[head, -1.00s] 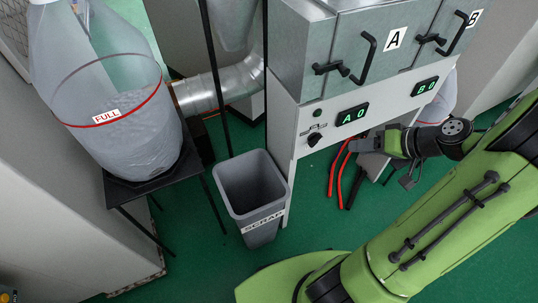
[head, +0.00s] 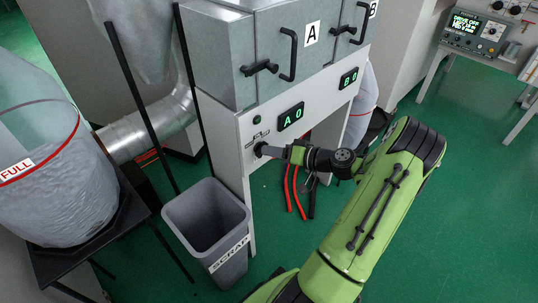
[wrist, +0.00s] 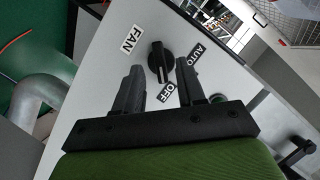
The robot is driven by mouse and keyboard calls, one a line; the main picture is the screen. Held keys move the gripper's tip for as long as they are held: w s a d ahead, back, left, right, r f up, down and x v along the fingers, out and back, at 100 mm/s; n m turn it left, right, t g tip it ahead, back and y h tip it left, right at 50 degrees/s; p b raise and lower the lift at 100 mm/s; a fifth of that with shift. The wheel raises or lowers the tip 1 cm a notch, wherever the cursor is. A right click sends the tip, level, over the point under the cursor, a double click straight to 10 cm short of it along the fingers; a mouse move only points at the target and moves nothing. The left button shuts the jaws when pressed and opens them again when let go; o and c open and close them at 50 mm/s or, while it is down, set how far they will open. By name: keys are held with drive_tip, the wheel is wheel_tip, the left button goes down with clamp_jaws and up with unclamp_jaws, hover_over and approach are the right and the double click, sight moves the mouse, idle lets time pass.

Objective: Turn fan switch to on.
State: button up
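The fan switch is a black rotary knob (wrist: 159,60) on a pale panel, seen in the wrist view. My gripper (wrist: 159,66) is open, one fingertip on each side of the knob, with visible gaps. In the head view my gripper (head: 270,151) is at the switch (head: 258,149), which it partly covers.
A grey scrap bin (head: 208,220) stands below left of the panel. The A display (head: 291,116) and cabinet handles (head: 289,55) are above. Red and black hoses (head: 295,193) hang below. Open green floor lies to the right.

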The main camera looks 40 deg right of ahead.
drive_tip(key=shift+x, duration=0.95)
clamp_jaws()
